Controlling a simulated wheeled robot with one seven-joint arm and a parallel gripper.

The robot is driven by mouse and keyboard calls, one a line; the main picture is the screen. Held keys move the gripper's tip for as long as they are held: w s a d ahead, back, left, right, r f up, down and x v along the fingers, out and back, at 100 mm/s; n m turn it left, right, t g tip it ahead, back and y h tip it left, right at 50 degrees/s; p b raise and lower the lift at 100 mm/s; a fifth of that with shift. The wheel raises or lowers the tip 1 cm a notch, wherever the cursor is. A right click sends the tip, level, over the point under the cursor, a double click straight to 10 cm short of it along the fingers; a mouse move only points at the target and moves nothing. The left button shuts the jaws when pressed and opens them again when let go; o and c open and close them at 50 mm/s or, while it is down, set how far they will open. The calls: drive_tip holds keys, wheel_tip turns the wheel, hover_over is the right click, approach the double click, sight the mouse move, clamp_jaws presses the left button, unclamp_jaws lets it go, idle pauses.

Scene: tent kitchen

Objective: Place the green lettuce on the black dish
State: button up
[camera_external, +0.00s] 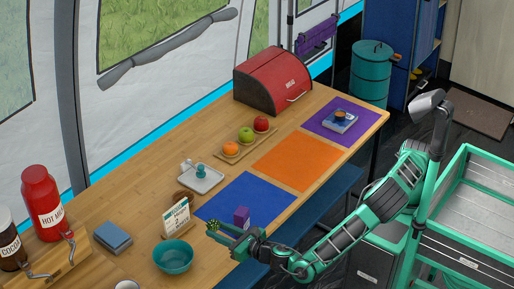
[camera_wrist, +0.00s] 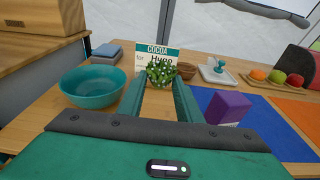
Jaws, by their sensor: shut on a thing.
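A small round leafy green clump with pale specks, taken as the green lettuce (camera_wrist: 161,72), is between my fingertips in the wrist view. My gripper (camera_wrist: 160,82) is shut on it. In the outside view the lettuce (camera_external: 213,225) is at the end of my gripper (camera_external: 217,229), over the table near the blue mat's front-left corner. How high it is above the table is hard to tell. I cannot make out a black dish in either view.
A teal bowl (camera_external: 173,258) stands left of my gripper. A cocoa sign (camera_external: 176,217) stands just behind the lettuce. A purple box (camera_external: 241,216) is on the blue mat (camera_external: 262,192), close right of my gripper. The orange mat (camera_external: 297,160) is clear.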

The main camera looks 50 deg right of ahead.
wheel_tip(320, 180, up, 11)
drive_tip(key=w+d+m+g+h, duration=0.1)
drive_tip(key=w+d+m+h, duration=0.4)
drive_tip(key=d, duration=0.6)
drive_tip(key=w+d+g+h, duration=0.2)
drive_tip(key=w+d, duration=0.5)
drive_tip(key=d, duration=0.4)
drive_tip(key=w+d+m+g+h, duration=0.1)
drive_tip(key=w+d+m+h, duration=0.4)
drive_tip(key=d, duration=0.6)
drive_tip(key=m+g+h, duration=0.4)
drive_tip(key=m+g, duration=0.6)
drive_tip(key=g, duration=0.5)
hover_over(333, 117)
wheel_tip(333, 117, down, 12)
drive_tip(key=shift+f, duration=2.1)
